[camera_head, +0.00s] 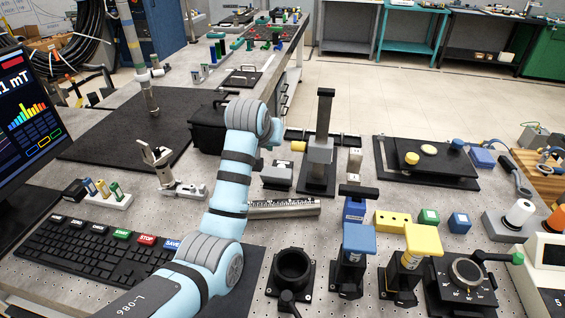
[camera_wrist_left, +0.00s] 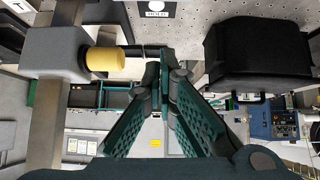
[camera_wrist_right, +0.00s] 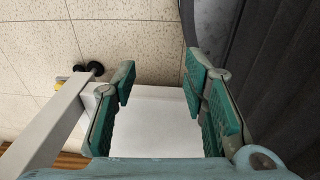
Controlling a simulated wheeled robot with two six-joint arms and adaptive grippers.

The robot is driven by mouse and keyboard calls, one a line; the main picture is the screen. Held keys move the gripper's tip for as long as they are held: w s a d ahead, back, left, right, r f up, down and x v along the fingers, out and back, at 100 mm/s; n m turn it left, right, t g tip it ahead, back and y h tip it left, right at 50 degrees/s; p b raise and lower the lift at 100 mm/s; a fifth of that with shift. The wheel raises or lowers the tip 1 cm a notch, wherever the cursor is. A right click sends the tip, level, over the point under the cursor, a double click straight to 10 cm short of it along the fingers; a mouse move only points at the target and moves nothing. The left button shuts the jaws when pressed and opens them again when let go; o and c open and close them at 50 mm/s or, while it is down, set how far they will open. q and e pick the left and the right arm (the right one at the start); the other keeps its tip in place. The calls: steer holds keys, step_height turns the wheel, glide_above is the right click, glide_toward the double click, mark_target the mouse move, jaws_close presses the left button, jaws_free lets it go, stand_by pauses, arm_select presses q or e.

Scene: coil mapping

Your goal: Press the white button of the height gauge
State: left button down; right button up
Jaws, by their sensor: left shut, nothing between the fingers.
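The height gauge (camera_head: 318,150) stands upright in the middle of the bench in the head view, with a dark column, a grey sliding block and a black base. In the left wrist view its grey block (camera_wrist_left: 65,52) is at the upper left, with a yellow knob (camera_wrist_left: 105,60) on its side. I cannot make out a white button. My left gripper (camera_wrist_left: 160,75) is shut and empty, beside the gauge and right of the yellow knob in the picture. In the head view my arm hides its fingers. My right gripper (camera_wrist_right: 158,75) is open and empty.
A black case (camera_head: 208,130) stands left of the gauge. A ribbed grey bar (camera_head: 283,208) lies in front of it. Blue-topped (camera_head: 358,238) and yellow-topped (camera_head: 423,239) stands are at the front right. A keyboard (camera_head: 95,248) lies at the left.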

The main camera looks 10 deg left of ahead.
arm_select(q)
steer(key=shift+d, duration=0.2)
steer(key=b+x, duration=0.3)
steer(key=x, duration=0.6)
steer(key=f, duration=0.1)
steer(key=f+b, duration=0.1)
steer(key=f, duration=0.1)
steer(key=shift+w+f, duration=0.2)
steer(key=shift+f, duration=0.1)
steer(key=shift+f+b, duration=0.3)
steer(key=shift+f, duration=0.05)
arm_select(e)
steer(key=f, duration=0.2)
steer(key=s+f, duration=0.1)
steer(key=f, duration=0.2)
